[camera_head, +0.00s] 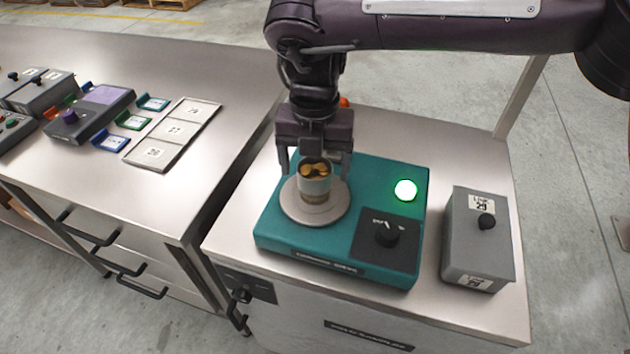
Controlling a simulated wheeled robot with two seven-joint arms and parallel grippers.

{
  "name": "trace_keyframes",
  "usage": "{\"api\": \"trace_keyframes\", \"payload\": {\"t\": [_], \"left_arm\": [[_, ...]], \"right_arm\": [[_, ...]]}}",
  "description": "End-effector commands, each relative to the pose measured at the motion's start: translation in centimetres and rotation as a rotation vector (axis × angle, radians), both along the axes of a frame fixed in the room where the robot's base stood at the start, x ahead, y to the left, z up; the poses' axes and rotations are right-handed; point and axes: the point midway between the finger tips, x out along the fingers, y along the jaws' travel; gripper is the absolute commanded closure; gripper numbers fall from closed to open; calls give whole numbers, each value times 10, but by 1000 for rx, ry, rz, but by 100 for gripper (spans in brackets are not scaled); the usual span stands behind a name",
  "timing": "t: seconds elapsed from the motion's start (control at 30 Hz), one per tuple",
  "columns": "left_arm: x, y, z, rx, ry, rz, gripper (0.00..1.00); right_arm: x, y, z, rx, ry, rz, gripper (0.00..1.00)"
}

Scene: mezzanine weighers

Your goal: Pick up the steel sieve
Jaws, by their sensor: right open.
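The steel sieve (314,188) is a small round metal cup with orange-brown pieces inside. It stands upright on the round plate (328,216) of a teal weigher (283,240). My right gripper (315,168) comes down from above, directly over the sieve. Its fingers are apart, one on each side near the sieve's rim. I cannot tell whether either finger touches it. My left gripper is not in view.
On the left bench are a numbered tray (172,134), coloured clips and control boxes. A gap separates the benches.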

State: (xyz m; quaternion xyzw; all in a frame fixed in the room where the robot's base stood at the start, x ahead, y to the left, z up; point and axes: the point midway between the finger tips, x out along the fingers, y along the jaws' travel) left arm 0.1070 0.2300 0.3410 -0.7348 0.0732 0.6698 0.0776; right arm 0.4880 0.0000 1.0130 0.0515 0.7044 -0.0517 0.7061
Motion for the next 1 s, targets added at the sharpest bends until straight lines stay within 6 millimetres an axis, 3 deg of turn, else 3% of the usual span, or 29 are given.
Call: {"api": "trace_keyframes", "payload": {"t": [0.23,0.53,1.0], "left_arm": [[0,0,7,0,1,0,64],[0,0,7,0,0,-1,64],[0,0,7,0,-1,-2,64]], "right_arm": [[-4,-1,-34,-2,3,1,20],[-3,-1,-39,0,1,1,21],[-3,-1,-38,1,0,1,82]]}}
